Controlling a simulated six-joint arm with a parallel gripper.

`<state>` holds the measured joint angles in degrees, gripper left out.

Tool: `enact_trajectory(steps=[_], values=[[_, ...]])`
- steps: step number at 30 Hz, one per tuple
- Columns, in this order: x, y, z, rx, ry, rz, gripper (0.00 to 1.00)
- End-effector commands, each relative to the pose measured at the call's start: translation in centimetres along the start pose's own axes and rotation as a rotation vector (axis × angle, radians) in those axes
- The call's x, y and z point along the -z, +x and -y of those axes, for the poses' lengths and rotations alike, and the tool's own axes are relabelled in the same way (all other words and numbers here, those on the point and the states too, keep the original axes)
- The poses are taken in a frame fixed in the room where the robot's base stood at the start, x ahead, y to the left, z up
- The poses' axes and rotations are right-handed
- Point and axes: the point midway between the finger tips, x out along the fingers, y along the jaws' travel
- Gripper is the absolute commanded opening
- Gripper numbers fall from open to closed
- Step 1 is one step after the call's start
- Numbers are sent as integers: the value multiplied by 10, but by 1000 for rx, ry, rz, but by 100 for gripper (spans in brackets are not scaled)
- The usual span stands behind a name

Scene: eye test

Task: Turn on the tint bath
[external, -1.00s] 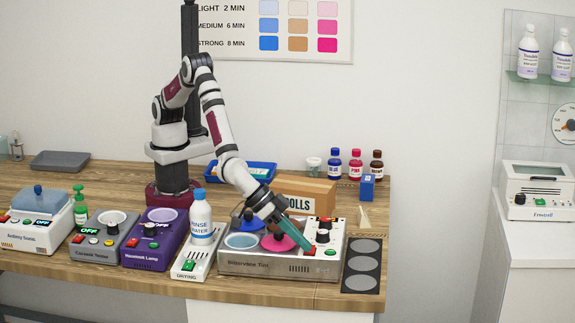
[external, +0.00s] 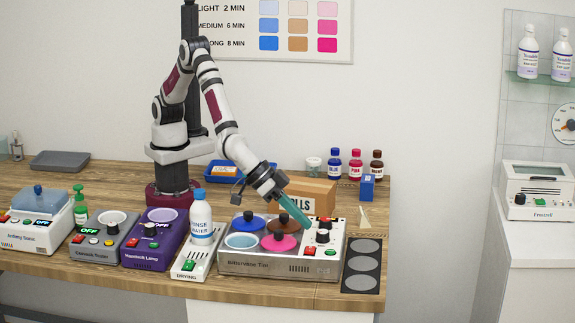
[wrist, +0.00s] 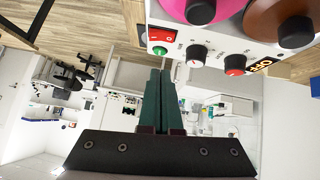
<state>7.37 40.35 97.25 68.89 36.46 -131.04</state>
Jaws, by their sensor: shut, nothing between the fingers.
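The tint bath (external: 262,264) is a silver and white unit at the front of the bench. It holds pots with black-knobbed lids and one open pot of pale blue liquid. Its panel carries a red rocker switch (external: 309,251), a green button (external: 331,253) and dark knobs. In the wrist view the red rocker (wrist: 161,37) and green button (wrist: 159,51) show beyond my fingertips, and a small display (wrist: 262,66) glows orange and seems to read OFF. My gripper (external: 308,226) has its teal fingers together and empty, pointing down above the panel, apparently apart from the switch.
A rinse water bottle (external: 201,227) on the drying unit stands left of the bath. A cardboard box (external: 310,191) is close behind it. A dark mat with grey circles (external: 362,265) lies to the right.

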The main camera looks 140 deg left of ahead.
Motion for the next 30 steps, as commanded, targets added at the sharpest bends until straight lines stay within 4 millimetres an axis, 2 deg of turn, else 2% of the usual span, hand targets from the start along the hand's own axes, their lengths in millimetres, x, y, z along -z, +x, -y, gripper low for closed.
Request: enact_trajectory(steps=[1,6,12,16,24,28,30], values=[[-2,-14,-1,-3,2,1,0],[-2,-55,-1,-4,2,1,0],[-2,-86,-1,-3,1,1,0],[-3,-94,0,-1,2,2,0],[-3,-94,0,-1,2,2,0],[-1,-93,-14,-5,-1,1,0],[0,-93,-15,-5,0,1,0]])
